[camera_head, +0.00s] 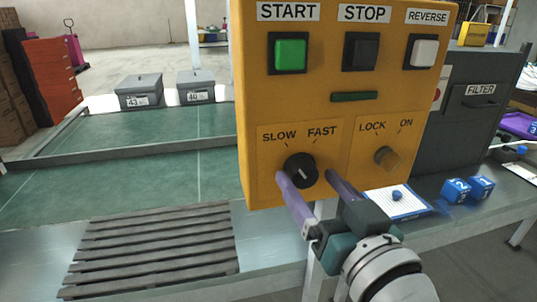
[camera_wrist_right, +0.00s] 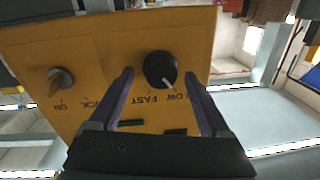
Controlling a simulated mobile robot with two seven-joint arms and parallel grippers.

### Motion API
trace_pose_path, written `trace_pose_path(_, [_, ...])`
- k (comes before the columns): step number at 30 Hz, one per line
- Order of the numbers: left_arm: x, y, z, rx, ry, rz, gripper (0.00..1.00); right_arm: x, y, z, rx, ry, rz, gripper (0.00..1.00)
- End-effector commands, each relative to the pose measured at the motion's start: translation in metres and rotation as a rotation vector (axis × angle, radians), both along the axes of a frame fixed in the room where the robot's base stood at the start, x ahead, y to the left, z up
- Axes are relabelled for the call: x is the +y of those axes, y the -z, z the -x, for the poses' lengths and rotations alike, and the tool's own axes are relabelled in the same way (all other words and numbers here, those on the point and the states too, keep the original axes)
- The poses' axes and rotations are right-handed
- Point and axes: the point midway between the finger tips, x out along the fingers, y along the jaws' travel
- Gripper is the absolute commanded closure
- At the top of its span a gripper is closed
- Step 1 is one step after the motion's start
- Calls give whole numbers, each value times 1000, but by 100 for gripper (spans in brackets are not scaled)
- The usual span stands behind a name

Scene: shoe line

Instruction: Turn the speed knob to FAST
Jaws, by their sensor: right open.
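The round black speed knob (camera_head: 300,170) is on the front of the yellow control box (camera_head: 345,108), below the SLOW and FAST labels. In the right wrist view the knob (camera_wrist_right: 160,70) shows a white pointer line towards the SLOW label. My right gripper (camera_head: 306,176) is open, its two purple fingers reaching up to the box with one on each side of the knob. In the right wrist view the gripper (camera_wrist_right: 159,75) shows gaps between the fingers and the knob. Whether the fingertips touch the panel I cannot tell. My left gripper is in neither view.
A LOCK/ON knob (camera_head: 387,158) is right of the speed knob. Above are a green START button (camera_head: 289,53), a black STOP button (camera_head: 361,52) and a white REVERSE button (camera_head: 424,53). Blue numbered blocks (camera_head: 457,190) and a white pad (camera_head: 398,203) lie at lower right.

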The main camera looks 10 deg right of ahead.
Motion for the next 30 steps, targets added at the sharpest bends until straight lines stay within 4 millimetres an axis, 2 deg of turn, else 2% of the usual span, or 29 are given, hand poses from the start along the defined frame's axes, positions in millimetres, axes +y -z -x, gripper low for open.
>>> trace_pose_path(4, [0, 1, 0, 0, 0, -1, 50, 1, 0, -8, -1, 0, 0, 19])
trace_pose_path(11, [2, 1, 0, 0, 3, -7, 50, 1, 0, -8, 0, 0, 0, 19])
trace_pose_path(30, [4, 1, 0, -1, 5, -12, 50, 1, 0, -8, 0, 0, 1, 90])
